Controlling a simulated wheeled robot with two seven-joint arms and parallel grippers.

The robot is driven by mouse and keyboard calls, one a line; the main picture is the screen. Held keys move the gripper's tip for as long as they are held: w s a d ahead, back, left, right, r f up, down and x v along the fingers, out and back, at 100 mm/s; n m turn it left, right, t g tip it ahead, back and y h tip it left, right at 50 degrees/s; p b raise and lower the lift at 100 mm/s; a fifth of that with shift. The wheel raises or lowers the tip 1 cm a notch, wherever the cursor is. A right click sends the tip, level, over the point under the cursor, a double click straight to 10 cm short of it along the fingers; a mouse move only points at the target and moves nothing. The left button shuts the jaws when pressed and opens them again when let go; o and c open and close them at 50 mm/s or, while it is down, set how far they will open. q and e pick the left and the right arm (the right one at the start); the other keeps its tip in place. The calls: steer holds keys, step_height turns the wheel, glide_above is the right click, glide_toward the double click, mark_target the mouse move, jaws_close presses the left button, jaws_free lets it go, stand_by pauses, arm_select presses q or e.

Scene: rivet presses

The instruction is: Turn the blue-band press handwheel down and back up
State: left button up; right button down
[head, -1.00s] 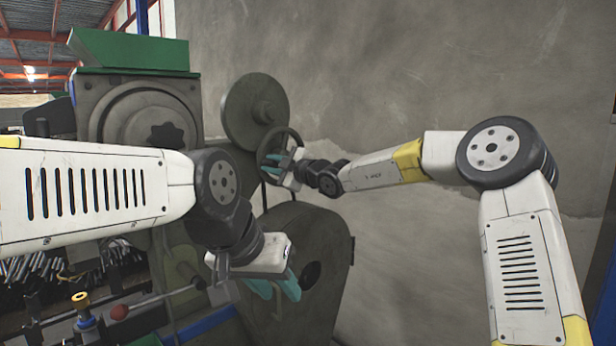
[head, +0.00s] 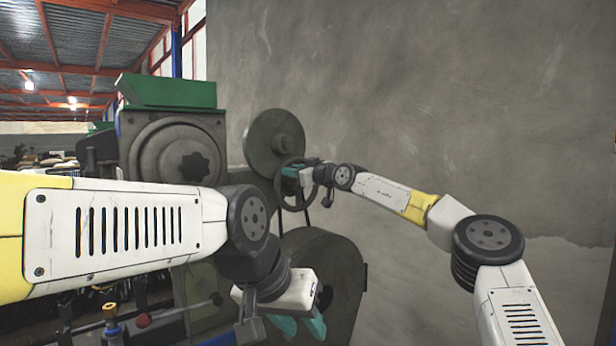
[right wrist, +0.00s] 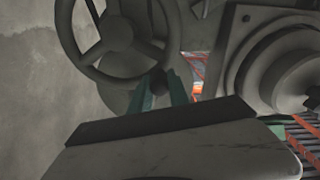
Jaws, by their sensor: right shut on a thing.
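The press handwheel (head: 279,200) is a dark spoked ring on the grey press, in front of a round disc. It fills the upper left of the right wrist view (right wrist: 66,38). My right gripper (head: 291,172) is at the wheel's upper part. In the right wrist view its teal fingers (right wrist: 163,90) are shut on a dark handle knob (right wrist: 158,80) at the wheel's rim. My left gripper (head: 300,327) hangs low in front of the press, its teal fingers apart and empty. I cannot make out a clear blue band on this press.
The press body (head: 170,150) with its green top (head: 168,91) stands left of the wheel. A large dark guard (head: 335,265) is below it, close to my left gripper. A grey wall (head: 430,100) rises behind. A red-knobbed lever (head: 142,320) is at lower left.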

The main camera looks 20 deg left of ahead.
steer(key=shift+w+d+r+m, duration=0.2)
steer(key=shift+w+m, duration=0.05)
steer(key=shift+m, duration=0.15)
steer(key=c, duration=1.3)
jaws_free()
steer(key=shift+o, duration=0.2)
steer(key=v, duration=0.7)
steer(key=shift+s+d, duration=0.2)
steer(key=shift+d, duration=0.1)
